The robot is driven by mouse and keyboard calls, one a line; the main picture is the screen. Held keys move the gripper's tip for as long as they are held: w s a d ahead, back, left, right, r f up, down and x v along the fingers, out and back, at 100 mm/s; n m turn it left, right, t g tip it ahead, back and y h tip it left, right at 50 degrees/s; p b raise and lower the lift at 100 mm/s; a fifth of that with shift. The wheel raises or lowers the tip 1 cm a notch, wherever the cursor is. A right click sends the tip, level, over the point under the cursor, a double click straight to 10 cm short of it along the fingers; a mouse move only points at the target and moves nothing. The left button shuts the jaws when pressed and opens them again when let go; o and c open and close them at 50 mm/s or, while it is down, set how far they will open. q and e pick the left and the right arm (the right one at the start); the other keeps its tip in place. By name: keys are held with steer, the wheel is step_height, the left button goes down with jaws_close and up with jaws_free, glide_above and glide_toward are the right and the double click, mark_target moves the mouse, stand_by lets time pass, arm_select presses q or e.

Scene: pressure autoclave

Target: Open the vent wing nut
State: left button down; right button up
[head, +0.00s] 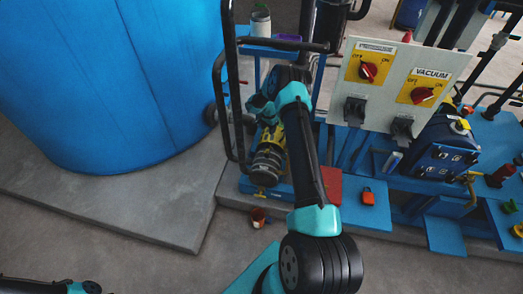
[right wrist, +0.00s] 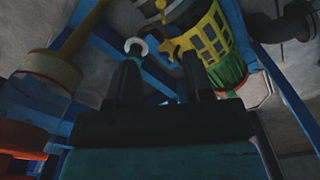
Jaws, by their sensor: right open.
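In the right wrist view, a yellow lug-like piece (right wrist: 170,47) shows between and beyond my right gripper's fingertips; it may be the vent wing nut, but I cannot tell for sure. It sits beside a yellow slotted cage (right wrist: 208,40) around a cylindrical fitting. My right gripper (right wrist: 160,72) is open, its two dark fingers apart with nothing seen held. In the head view, my right arm reaches up to the yellow-and-metal fitting (head: 268,160), and hides much of it. Only a bit of my left arm shows at the bottom left; its gripper is out of view.
A large blue tank (head: 120,80) stands at the left. A panel (head: 397,80) with red switches stands right of my arm. Dark pipe rails (head: 222,110) rise close left of the fitting. A white ring-ended part (right wrist: 137,47) is near the left finger.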

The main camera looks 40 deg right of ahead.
mark_target(267, 150)
steer(key=shift+f, duration=0.1)
step_height(267, 150, down, 17)
steer(key=shift+f, duration=0.1)
stand_by(0.7)
jaws_close()
stand_by(0.5)
